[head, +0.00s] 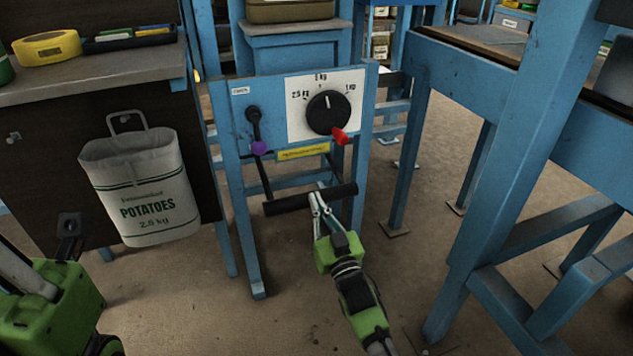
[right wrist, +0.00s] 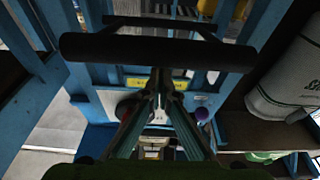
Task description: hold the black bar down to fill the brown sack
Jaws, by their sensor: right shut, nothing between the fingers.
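The black bar (head: 283,204) lies across the front of the blue stand, low under its panel. In the right wrist view the bar (right wrist: 100,48) crosses the upper part. My right gripper (head: 318,194) is shut and empty, its tips at the bar's middle; I cannot tell if they press on it. In the wrist view the closed fingers (right wrist: 161,85) reach the bar's edge. My left gripper (head: 18,268) is at the left edge, its fingers partly cut off.
A bench (head: 100,83) with yellow tape (head: 45,48) stands left. Blue table legs (head: 405,165) stand right. Floor in front of the stand is clear.

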